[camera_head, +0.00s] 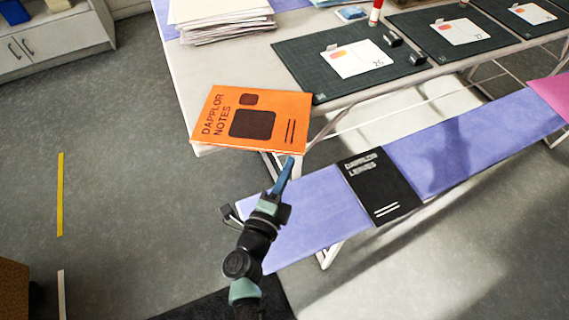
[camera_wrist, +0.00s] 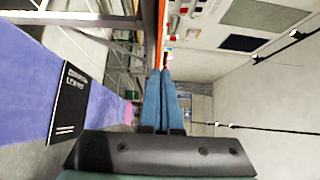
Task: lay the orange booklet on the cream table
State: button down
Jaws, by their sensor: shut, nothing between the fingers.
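The orange booklet (camera_head: 251,119) lies face up on the near left corner of the cream table (camera_head: 205,65). Its lower right part sticks out past the table's front edge. In the wrist view it shows edge-on as a thin orange strip (camera_wrist: 160,30). My gripper (camera_head: 290,157) has its blue fingers together with nothing between them. The fingertips are close to the booklet's near edge, by its overhanging corner; I cannot tell whether they touch it. The shut fingers (camera_wrist: 160,72) also show in the wrist view, pointing toward the booklet's edge.
A purple bench (camera_head: 310,210) with a black booklet (camera_head: 379,187) stands in front of the table. Dark cutting mats (camera_head: 300,60) with cards and a paper stack (camera_head: 220,22) lie on the table. A cabinet (camera_head: 60,40) stands at upper left; grey floor at left is mostly clear.

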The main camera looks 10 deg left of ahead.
aim_at(267, 150)
jog(key=shift+w+a, duration=0.45)
jog(key=shift+w, duration=0.1)
jog(key=w+a, duration=0.1)
jog(key=w, duration=0.1)
jog(key=w+a+b, duration=0.1)
jog(key=w, duration=0.1)
jog(key=w+a+b, duration=0.1)
jog(key=w+a, duration=0.1)
jog(key=shift+w+a, duration=0.1)
jog(key=shift+w, duration=0.05)
